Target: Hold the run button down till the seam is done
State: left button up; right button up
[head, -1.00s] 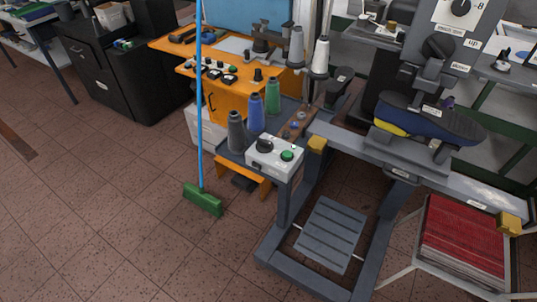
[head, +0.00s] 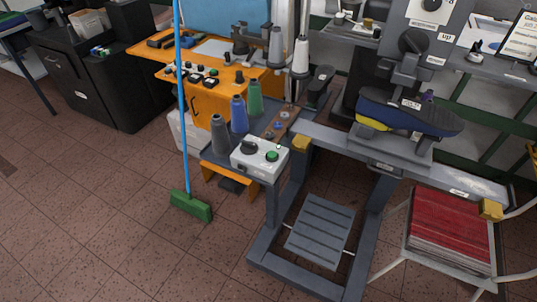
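A white control box (head: 259,160) sits on the front corner of the grey side table. It carries a round green button (head: 272,156) on its right and a black knob (head: 249,147) on its left. Which one is the run button I cannot read from here. To the right, a dark blue shoe (head: 405,112) with a yellow patch on its sole sits on the machine (head: 411,62). Any seam on it is too small to make out. Neither of my grippers shows in the head view.
Grey, blue and green thread cones (head: 238,115) stand behind the control box. A green broom (head: 191,206) with a blue handle stands upright to the left. A slatted pedal (head: 320,230) lies low under the frame. A red stack (head: 451,228) is at the right. The tiled floor at left is clear.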

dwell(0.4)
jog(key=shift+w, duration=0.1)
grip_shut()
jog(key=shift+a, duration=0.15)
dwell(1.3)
